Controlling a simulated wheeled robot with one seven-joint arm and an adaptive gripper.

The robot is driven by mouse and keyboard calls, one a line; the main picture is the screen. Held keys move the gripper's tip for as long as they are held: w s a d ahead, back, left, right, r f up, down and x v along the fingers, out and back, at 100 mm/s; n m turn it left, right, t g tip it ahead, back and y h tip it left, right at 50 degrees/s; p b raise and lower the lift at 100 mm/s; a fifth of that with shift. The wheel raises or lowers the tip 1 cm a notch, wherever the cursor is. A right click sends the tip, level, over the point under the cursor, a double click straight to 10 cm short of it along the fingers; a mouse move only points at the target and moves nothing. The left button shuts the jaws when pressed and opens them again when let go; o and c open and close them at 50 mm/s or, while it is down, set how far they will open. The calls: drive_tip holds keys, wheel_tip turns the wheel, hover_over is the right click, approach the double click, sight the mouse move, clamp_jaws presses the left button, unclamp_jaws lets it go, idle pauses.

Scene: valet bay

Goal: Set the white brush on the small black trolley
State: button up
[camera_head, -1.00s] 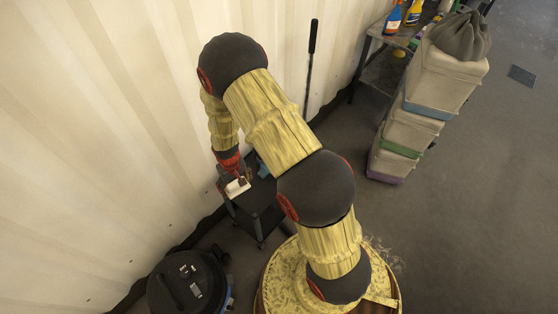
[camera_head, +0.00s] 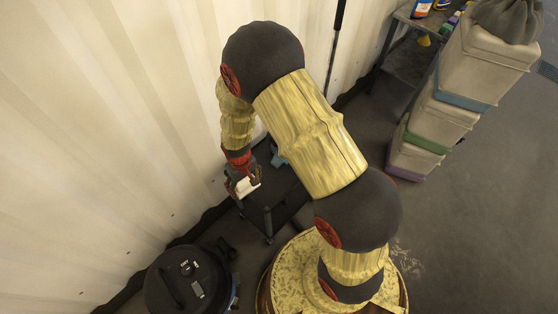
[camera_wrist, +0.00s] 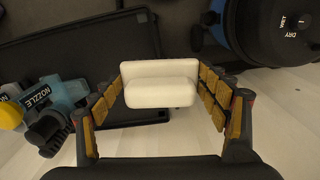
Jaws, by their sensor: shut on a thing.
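The white brush (camera_wrist: 160,84) is a plain white block between the two padded fingers of my gripper (camera_wrist: 166,80), which is shut on it. In the head view, the brush (camera_head: 247,187) hangs below my gripper (camera_head: 243,176), at the wall-side edge of the small black trolley (camera_head: 283,203). In the wrist view, the trolley's dark top (camera_wrist: 70,50) lies behind and left of the brush, lower down. The brush overlaps the trolley's edge in the picture; I cannot tell the height between them. My arm hides part of the trolley in the head view.
A black and blue vacuum (camera_head: 188,282) stands near the trolley. Stacked grey bins (camera_head: 440,115) and a shelf (camera_head: 405,60) are at the right. The pale corrugated wall (camera_head: 110,110) is close to my gripper.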

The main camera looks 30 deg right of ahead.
sight(240, 192)
drive_tip(key=shift+n, duration=0.7)
drive_tip(key=s+a+r, duration=0.1)
drive_tip(key=r, duration=0.1)
drive_tip(key=s+a+r+p, duration=0.1)
drive_tip(key=s+a, duration=0.1)
drive_tip(key=shift+s+a+r, duration=0.15)
drive_tip(key=shift+s+r, duration=0.1)
drive_tip(key=shift+r, duration=0.15)
drive_tip(key=w+d+f, duration=0.1)
drive_tip(key=w+d, duration=0.1)
drive_tip(key=w+d+f+b, duration=0.1)
drive_tip(key=d, duration=0.1)
drive_tip(key=w+d+f+b, duration=0.1)
drive_tip(key=w+d+f, duration=0.1)
drive_tip(key=shift+w, duration=0.3)
drive_tip(key=w+d+f+b, duration=0.1)
drive_tip(key=w+d+f, duration=0.1)
drive_tip(key=f, duration=0.1)
drive_tip(key=w+d+f+b, duration=0.1)
drive_tip(key=f, duration=0.1)
drive_tip(key=shift+w+d+f+b, duration=0.1)
drive_tip(key=shift+d+b, duration=0.15)
drive_tip(key=shift+b, duration=0.05)
drive_tip(key=shift+w+d+f, duration=0.15)
drive_tip(key=shift+d+f, duration=0.05)
drive_tip(key=shift+f, duration=0.1)
drive_tip(key=shift+w+f+b, duration=0.1)
drive_tip(key=shift+f+b, duration=0.9)
drive_tip(key=shift+f, duration=0.55)
drive_tip(key=shift+f, duration=0.1)
